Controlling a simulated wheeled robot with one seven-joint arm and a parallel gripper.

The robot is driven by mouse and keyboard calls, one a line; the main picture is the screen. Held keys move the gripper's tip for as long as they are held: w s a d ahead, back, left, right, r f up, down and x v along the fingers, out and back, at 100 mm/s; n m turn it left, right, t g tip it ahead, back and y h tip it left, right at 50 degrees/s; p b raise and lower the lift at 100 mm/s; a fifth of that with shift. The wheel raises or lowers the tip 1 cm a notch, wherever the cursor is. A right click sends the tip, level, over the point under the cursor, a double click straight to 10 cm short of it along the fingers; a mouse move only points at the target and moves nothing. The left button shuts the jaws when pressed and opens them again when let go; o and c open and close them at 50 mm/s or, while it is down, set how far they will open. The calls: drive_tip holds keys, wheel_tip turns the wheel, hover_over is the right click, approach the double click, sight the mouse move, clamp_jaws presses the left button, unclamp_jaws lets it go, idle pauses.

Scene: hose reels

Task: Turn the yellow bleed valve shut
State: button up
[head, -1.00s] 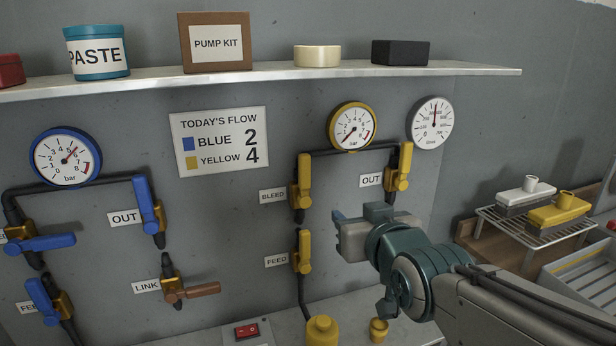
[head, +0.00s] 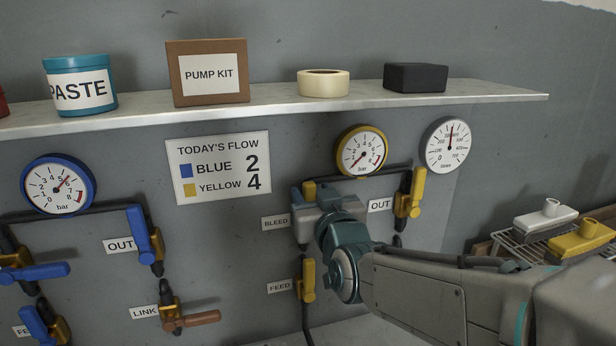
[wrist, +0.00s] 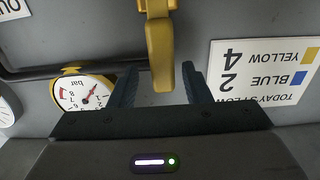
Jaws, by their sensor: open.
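The yellow bleed valve, beside the "BLEED" label (head: 275,223), is mostly hidden behind my gripper in the head view. Only the yellow top of its handle (head: 309,189) shows there. In the wrist view, which is upside down, the yellow handle (wrist: 160,58) lies between the two fingers of my gripper (wrist: 160,82). The handle lies lengthwise along the pipe line. My gripper (head: 312,203) is open, with a gap visible on each side of the handle. The handle is not gripped.
The yellow OUT valve (head: 414,192) stands close right of my gripper, and the yellow FEED valve (head: 308,280) is below it. The yellow-rimmed gauge (head: 362,151) is just above right. A shelf (head: 290,108) runs overhead. The flow sign (head: 219,167) is left.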

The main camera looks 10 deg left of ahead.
drive_tip(key=shift+x, duration=0.85)
drive_tip(key=shift+s+a, duration=0.1)
drive_tip(key=shift+s, duration=0.05)
drive_tip(key=shift+c, duration=0.3)
clamp_jaws()
